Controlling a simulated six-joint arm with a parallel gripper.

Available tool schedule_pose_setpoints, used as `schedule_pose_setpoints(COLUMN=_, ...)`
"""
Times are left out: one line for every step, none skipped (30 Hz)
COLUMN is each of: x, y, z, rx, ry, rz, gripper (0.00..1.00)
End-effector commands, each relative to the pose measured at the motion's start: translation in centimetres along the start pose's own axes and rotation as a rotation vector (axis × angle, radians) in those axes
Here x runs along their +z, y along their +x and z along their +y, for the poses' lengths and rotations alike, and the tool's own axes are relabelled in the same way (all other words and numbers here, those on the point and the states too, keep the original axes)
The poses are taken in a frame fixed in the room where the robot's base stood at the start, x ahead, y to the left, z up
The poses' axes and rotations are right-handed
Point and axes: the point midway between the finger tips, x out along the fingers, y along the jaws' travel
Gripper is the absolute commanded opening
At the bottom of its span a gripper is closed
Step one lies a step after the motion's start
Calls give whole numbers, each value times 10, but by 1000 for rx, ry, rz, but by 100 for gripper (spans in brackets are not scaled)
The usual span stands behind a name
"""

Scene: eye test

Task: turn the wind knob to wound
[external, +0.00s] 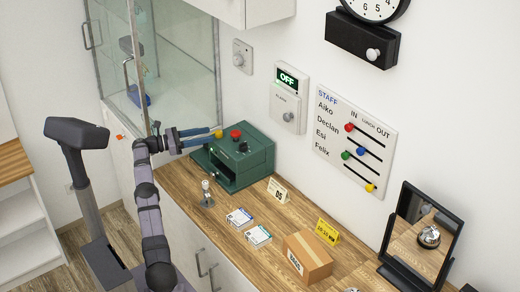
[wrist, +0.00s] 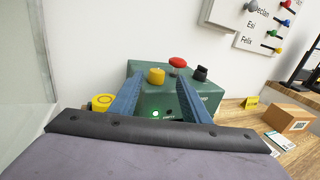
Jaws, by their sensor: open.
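No label reading wind or wound is legible. A pale round knob (external: 374,54) sits on the front of a black box (external: 350,38) under the wall clock (external: 376,6) at the upper right; it may be the wind knob. Which way it is turned is too small to tell. My gripper (external: 216,138) is open and far from that knob, down at the left by a green box (external: 257,162). In the wrist view, its blue fingers (wrist: 160,80) stand apart, with a yellow button (wrist: 157,76) showing between their tips. I cannot tell whether they touch it.
The green box also has a red button (wrist: 177,62) and a black knob (wrist: 200,73). An alarm panel (external: 289,98) reading OFF and a staff board (external: 353,143) hang on the wall. A cardboard box (external: 307,256) and mirror (external: 419,238) stand on the counter. A glass cabinet (external: 185,60) is left.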

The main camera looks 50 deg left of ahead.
Motion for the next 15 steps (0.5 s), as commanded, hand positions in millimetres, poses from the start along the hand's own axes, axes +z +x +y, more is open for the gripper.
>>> schedule_pose_setpoints(x=7, y=9, z=-6, rx=-16, ry=18, rz=0, gripper=43)
schedule_pose_setpoints(x=14, y=13, z=-9, rx=-23, ry=30, rz=-1, gripper=43)
schedule_pose_setpoints(x=23, y=19, z=-14, rx=-32, ry=49, rz=-1, gripper=43)
schedule_pose_setpoints(x=32, y=23, z=-18, rx=-40, ry=66, rz=-2, gripper=43)
schedule_pose_setpoints(x=42, y=28, z=-24, rx=-49, ry=84, rz=-3, gripper=43)
schedule_pose_setpoints(x=57, y=35, z=-32, rx=-62, ry=114, rz=-4, gripper=43)
schedule_pose_setpoints(x=70, y=40, z=-39, rx=-72, ry=139, rz=-6, gripper=43)
schedule_pose_setpoints(x=82, y=46, z=-48, rx=-83, ry=160, rz=-8, gripper=43)
schedule_pose_setpoints(x=97, y=54, z=-60, rx=-99, ry=181, rz=-10, gripper=43)
schedule_pose_setpoints(x=106, y=59, z=-69, rx=-110, ry=191, rz=-11, gripper=43)
schedule_pose_setpoints(x=115, y=65, z=-79, rx=-123, ry=197, rz=-13, gripper=43)
schedule_pose_setpoints(x=126, y=71, z=-92, rx=-137, ry=198, rz=-21, gripper=43)
schedule_pose_setpoints(x=135, y=76, z=-103, rx=-149, ry=194, rz=-31, gripper=43)
schedule_pose_setpoints(x=143, y=80, z=-114, rx=-160, ry=186, rz=-46, gripper=43)
schedule_pose_setpoints(x=153, y=85, z=-126, rx=-170, ry=168, rz=-68, gripper=43)
